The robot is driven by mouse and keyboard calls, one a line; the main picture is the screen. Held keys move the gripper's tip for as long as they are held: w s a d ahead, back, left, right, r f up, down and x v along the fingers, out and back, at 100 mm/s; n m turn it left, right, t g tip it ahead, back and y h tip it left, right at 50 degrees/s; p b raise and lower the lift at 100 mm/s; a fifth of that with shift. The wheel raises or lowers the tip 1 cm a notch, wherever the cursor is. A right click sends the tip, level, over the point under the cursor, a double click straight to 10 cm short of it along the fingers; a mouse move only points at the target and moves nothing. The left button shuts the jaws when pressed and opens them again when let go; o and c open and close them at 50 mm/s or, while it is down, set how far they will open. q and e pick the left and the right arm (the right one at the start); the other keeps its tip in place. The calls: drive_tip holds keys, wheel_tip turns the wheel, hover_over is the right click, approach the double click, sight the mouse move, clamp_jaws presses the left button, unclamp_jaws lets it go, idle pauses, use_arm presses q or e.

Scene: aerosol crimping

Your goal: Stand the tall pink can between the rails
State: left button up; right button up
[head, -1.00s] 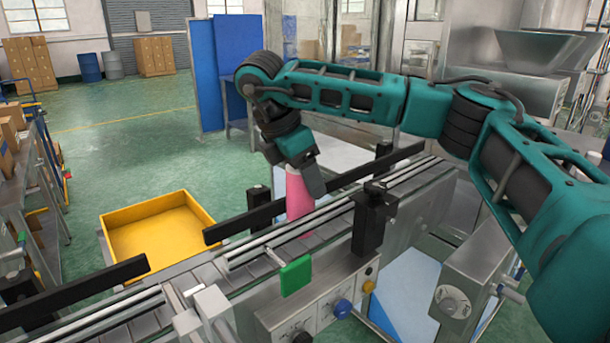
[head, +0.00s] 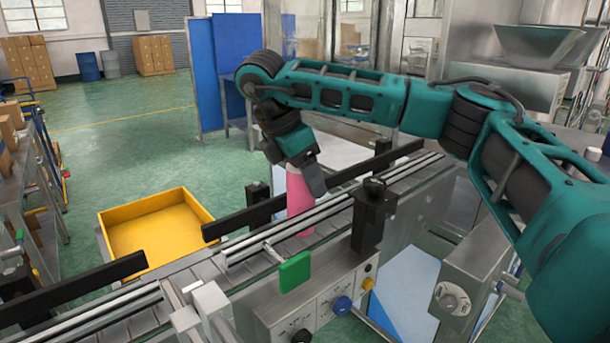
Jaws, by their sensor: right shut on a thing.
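The tall pink can (head: 298,192) is upright over the conveyor (head: 330,228), between the black back rail (head: 345,183) and the silver front rails (head: 290,228). Its lower end is partly hidden by the front rails, so I cannot tell whether it touches the belt. My right gripper (head: 301,178) reaches down from above and is shut on the can's upper part. One finger covers the can's right side near the top. My left gripper is not in view.
A yellow bin (head: 155,235) stands left behind the conveyor. A black post (head: 372,222) and a green plate (head: 294,271) stand at the conveyor's front side. A gap separates the back rail from another black rail (head: 70,290) at left.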

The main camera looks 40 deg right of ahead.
drive_tip(key=shift+f, duration=0.25)
idle(0.4)
drive_tip(key=o, duration=1.4)
drive_tip(key=shift+o, duration=0.2)
drive_tip(key=p+v, duration=0.3)
drive_tip(key=v, duration=1)
